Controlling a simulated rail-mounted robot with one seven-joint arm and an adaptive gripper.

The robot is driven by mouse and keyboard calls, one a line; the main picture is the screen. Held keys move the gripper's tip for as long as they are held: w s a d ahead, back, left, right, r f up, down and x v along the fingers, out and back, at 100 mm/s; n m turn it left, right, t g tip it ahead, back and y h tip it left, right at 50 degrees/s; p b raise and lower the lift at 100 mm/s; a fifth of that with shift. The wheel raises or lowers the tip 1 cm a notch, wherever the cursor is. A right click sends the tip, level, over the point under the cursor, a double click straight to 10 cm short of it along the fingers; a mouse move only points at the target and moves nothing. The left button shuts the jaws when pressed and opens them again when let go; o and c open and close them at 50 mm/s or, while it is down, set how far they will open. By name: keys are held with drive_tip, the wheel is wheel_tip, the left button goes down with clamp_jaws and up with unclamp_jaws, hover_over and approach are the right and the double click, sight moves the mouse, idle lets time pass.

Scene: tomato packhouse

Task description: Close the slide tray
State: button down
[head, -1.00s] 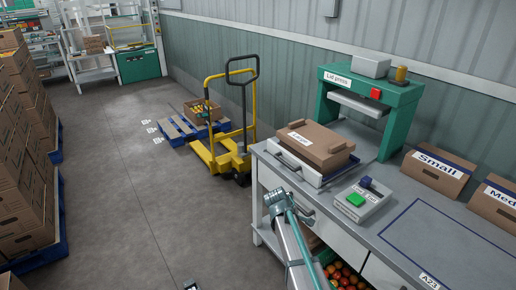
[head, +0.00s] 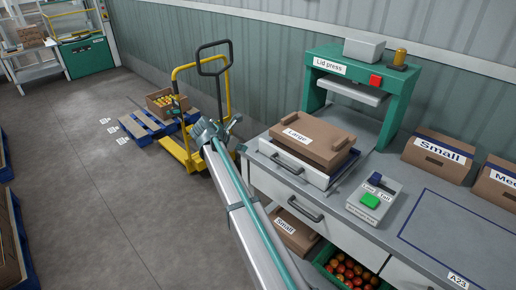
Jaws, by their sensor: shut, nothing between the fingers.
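The slide tray (head: 318,179) is a pale, low tray on the bench, with a dark bar handle (head: 287,164) on its left front side. It stands out in front of the green lid press (head: 393,112), not under the press head. A closed brown carton (head: 312,142) labelled "Large" sits on it. My gripper (head: 234,122) is shut and empty. It appears in the air left of the tray handle, apart from it, over the floor side of the bench. Its fingertips are small and partly unclear in this view.
A control box (head: 374,200) with a green button stands right of the tray. Cartons labelled "Small" (head: 438,158) and "Med" stand farther right. Below the bench are a drawer handle (head: 305,209), another carton and a tomato crate (head: 325,261). A yellow pallet truck (head: 186,155) stands behind my arm.

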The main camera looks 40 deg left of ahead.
drive_tip(key=p, duration=0.4)
approach(265, 151)
drive_tip(key=x, duration=0.5)
drive_tip(key=shift+s+f, duration=0.15)
drive_tip(key=shift+f, duration=0.25)
drive_tip(key=shift+w+f, duration=0.1)
drive_tip(key=shift+w, duration=0.45)
